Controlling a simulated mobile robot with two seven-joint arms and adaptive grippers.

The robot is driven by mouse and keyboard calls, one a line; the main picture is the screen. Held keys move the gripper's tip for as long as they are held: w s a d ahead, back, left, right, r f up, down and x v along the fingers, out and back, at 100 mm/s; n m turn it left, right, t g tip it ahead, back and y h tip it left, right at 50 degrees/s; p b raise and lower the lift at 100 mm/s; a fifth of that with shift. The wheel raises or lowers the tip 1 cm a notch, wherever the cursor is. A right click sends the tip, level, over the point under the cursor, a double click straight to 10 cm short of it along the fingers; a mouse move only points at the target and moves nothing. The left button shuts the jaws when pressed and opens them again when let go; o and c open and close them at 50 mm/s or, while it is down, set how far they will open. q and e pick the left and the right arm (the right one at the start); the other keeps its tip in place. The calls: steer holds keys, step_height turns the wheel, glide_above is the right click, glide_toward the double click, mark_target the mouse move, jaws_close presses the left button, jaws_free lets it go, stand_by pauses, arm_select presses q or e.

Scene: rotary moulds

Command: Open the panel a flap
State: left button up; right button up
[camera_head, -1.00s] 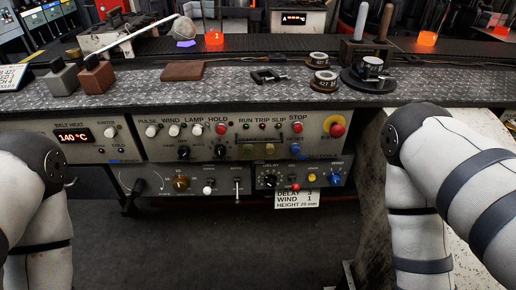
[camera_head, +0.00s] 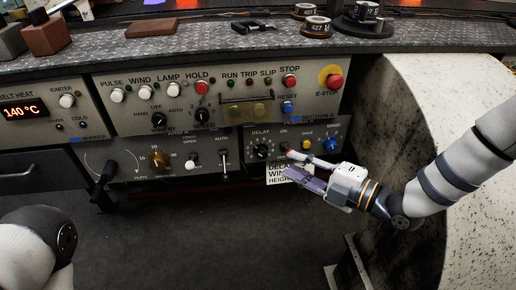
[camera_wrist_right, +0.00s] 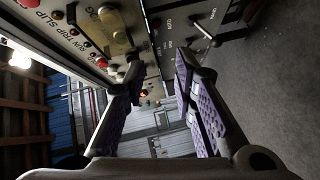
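The panel A flap seems to be the clear, amber-tinted cover (camera_head: 247,112) under the RUN, TRIP and SLIP lights. It looks shut over two amber shapes. It also shows at the upper left of the right wrist view (camera_wrist_right: 118,43). My right gripper (camera_head: 291,164) is in front of the lower right panel, below and right of the flap, and touches nothing that I can make out. Its purple-padded fingers stand apart and empty in the right wrist view (camera_wrist_right: 160,62). My left gripper is out of view; only part of the left arm shows at the lower left.
A red E-STOP button (camera_head: 335,82), a red STOP button (camera_head: 289,81) and a blue RESET button (camera_head: 288,107) sit right of the flap. A black knob (camera_head: 202,115) is to its left. The bench top (camera_head: 200,48) overhangs above. Floor below is clear.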

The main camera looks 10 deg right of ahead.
mark_target(251, 127)
steer(key=w+a+r+n, duration=0.1)
steer(key=w+a, duration=0.1)
steer(key=w, duration=0.1)
steer(key=w+a+r+n+y+b, duration=0.1)
steer(key=w+a, duration=0.2)
steer(key=w+a+r+n, duration=0.1)
steer(key=w+a, duration=0.1)
steer(key=w, duration=0.2)
steer(key=shift+a+r+t, duration=0.1)
steer(key=shift+a+t, duration=0.2)
steer(key=shift+a, duration=0.05)
jaws_close()
